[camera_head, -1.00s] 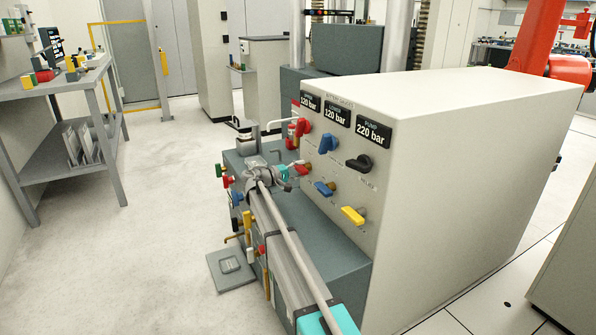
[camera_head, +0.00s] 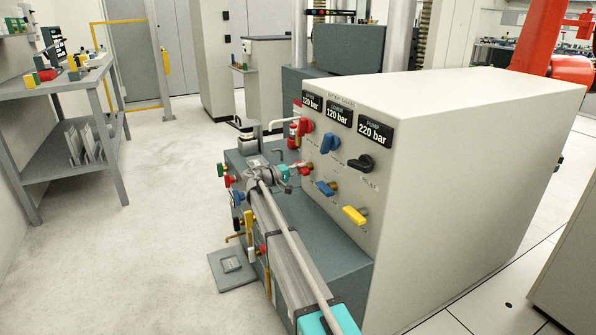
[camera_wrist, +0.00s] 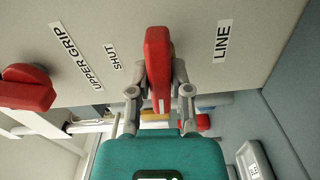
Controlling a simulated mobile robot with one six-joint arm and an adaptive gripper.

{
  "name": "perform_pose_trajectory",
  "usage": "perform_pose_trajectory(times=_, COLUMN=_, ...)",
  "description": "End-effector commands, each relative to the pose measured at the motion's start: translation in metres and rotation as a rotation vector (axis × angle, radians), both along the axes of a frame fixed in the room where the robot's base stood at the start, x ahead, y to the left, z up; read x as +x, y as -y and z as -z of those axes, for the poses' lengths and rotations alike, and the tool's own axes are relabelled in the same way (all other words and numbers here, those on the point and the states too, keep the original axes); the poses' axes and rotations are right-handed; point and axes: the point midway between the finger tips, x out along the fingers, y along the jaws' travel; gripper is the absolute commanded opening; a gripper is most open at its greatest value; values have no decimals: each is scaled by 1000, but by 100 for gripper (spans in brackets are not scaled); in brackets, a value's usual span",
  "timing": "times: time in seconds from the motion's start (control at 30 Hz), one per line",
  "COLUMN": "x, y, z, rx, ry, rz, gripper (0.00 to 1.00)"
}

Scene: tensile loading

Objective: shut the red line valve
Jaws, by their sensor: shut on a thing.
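The red line valve handle (camera_wrist: 158,65) stands out from the panel in the wrist view, between the "SHUT" label (camera_wrist: 112,56) and the "LINE" label (camera_wrist: 222,41). Its long side runs roughly parallel to the "LINE" lettering. My gripper (camera_wrist: 160,95) has one finger on each side of it and is shut on it. In the head view the red handle (camera_head: 305,171) is small, in the lower row of valves, and my gripper (camera_head: 289,171) meets it from the left. The fingertips are hard to make out there.
Another red handle, by the "UPPER GRIP" label (camera_wrist: 76,55), is at the wrist view's left. On the cabinet (camera_head: 450,110) are blue (camera_head: 326,188), yellow (camera_head: 354,215) and black (camera_head: 361,163) handles close by. A workbench (camera_head: 75,85) stands left; open floor lies between.

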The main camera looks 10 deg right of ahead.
Motion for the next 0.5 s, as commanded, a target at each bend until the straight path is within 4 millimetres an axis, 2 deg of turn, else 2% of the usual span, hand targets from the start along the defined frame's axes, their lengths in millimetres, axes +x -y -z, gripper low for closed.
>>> perform_pose_trajectory(times=0.5, x=1, y=5, z=-1, rx=128, ry=403, rz=6, gripper=0)
